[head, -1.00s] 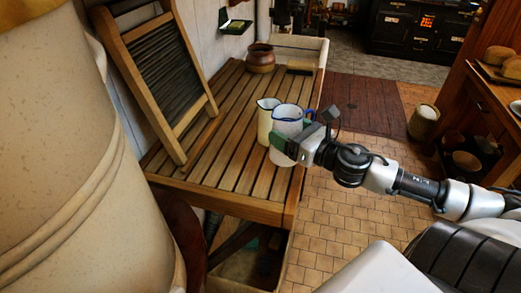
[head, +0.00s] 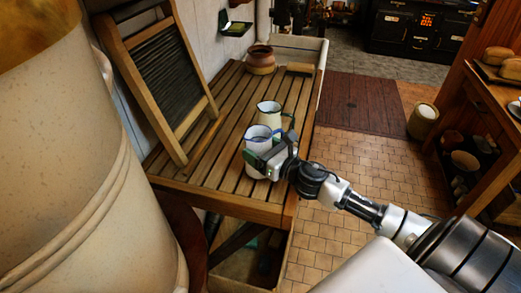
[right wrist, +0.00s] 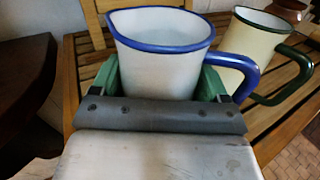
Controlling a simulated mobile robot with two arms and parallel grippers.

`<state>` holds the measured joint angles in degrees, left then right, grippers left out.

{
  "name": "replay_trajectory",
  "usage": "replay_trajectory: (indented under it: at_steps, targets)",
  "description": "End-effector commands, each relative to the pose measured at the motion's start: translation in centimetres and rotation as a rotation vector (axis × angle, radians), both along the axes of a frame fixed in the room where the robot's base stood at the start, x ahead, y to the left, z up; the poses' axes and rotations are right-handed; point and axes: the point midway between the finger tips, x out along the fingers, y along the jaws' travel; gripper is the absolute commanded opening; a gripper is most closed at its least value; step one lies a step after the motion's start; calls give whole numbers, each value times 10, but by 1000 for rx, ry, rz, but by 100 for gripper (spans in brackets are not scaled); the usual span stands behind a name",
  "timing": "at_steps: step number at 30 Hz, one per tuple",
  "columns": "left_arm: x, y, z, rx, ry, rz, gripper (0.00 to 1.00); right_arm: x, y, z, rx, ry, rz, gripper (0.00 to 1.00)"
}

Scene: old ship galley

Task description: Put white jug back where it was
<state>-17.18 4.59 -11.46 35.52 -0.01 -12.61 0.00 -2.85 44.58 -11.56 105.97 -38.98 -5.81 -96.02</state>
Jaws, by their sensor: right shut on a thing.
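The white jug (head: 257,134) has a blue rim and blue handle. It is upright over the near end of the slatted wooden table. My right gripper (head: 262,160) is shut around its body from the right. In the right wrist view the green fingers (right wrist: 158,88) sit on either side of the white jug (right wrist: 160,55), with its blue handle to the right. I cannot tell whether its base touches the slats. A cream jug (head: 269,118) with a green rim and handle stands just behind it; it also shows in the right wrist view (right wrist: 255,50). My left gripper is out of view.
The slatted table (head: 215,127) has bare slats left of the jugs. A washboard (head: 170,85) leans at its left. A brown pot (head: 260,62) stands at the far end. A large stoneware vessel (head: 85,170) fills the left foreground. Tiled floor lies to the right.

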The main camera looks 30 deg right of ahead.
Motion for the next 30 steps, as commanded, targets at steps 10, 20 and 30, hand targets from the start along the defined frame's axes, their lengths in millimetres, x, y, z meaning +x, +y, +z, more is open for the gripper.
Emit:
replay_trajectory:
  at_steps: [10, 20, 30]
  targets:
    - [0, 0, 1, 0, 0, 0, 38, 0, 0, -7, -1, -4, 0, 32]
    - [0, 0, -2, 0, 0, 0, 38, 0, 0, -11, -1, -1, 0, 100]
    - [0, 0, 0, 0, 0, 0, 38, -2, -1, -9, -2, 0, 0, 100]
